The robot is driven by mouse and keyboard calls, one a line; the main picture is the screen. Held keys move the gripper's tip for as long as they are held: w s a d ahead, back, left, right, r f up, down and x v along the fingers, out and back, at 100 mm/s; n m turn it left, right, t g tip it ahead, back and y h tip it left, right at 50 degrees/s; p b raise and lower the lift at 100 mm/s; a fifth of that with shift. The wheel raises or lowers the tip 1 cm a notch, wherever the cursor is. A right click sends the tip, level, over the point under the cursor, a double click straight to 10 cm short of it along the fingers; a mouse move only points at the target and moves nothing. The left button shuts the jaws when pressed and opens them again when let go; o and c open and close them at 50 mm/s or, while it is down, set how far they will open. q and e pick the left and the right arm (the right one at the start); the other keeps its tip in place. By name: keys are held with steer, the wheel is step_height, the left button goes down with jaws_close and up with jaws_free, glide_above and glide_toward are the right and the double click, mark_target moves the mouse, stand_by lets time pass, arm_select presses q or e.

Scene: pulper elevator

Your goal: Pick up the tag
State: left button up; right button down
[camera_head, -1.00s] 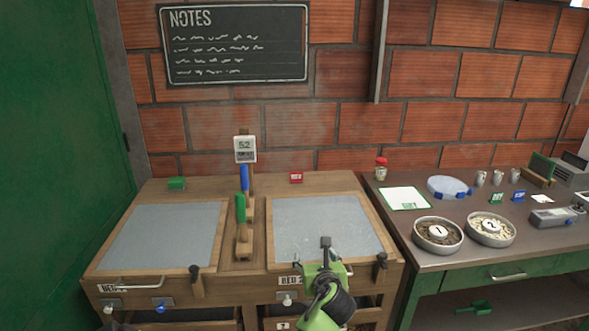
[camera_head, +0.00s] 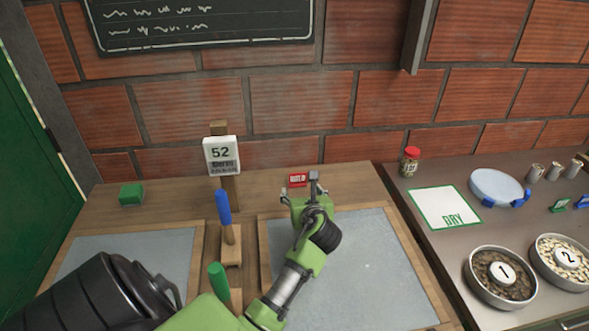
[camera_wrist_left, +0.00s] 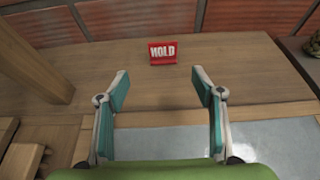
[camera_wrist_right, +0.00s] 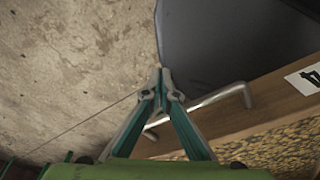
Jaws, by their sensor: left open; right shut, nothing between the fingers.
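The tag is a small red stand-up sign (camera_head: 297,180) marked HOLD, standing on the back wooden ledge of the bench, near the brick wall. In the left wrist view the red HOLD tag (camera_wrist_left: 163,52) stands upright ahead of the fingers, roughly centred between them and apart from them. My left gripper (camera_wrist_left: 160,85) is open and empty above the ledge; in the head view the left gripper (camera_head: 314,180) is just right of the tag. My right gripper (camera_wrist_right: 162,80) is shut and empty, near a drawer handle; it is not in the head view.
A post with a card reading 52 (camera_head: 222,155), a blue handle (camera_head: 223,207) and a green handle (camera_head: 218,281) stand left of my arm. A green block (camera_head: 131,194) sits at the ledge's left. The brick wall closes off the back. The ledge around the tag is clear.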

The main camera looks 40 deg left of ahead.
mark_target(298, 180)
arm_select(q)
steer(key=shift+w+a, duration=0.25)
steer(key=shift+a, duration=0.1)
steer(key=x, duration=0.6)
steer(key=shift+w+a+f, duration=0.1)
steer(key=shift+w+a, duration=0.05)
steer(key=shift+w+a+f, duration=0.2)
steer(key=shift+a, duration=0.05)
steer(key=shift+w+a+f, duration=0.1)
steer(key=shift+w+a, duration=0.1)
steer(key=x, duration=0.3)
steer(key=shift+w+f, duration=0.35)
steer(key=shift+f, duration=0.1)
steer(key=shift+w+a+f, duration=0.2)
steer(key=shift+w+a, duration=0.1)
steer(key=shift+a, duration=0.15)
arm_select(e)
steer(key=shift+s+f, duration=0.3)
steer(key=shift+s, duration=0.05)
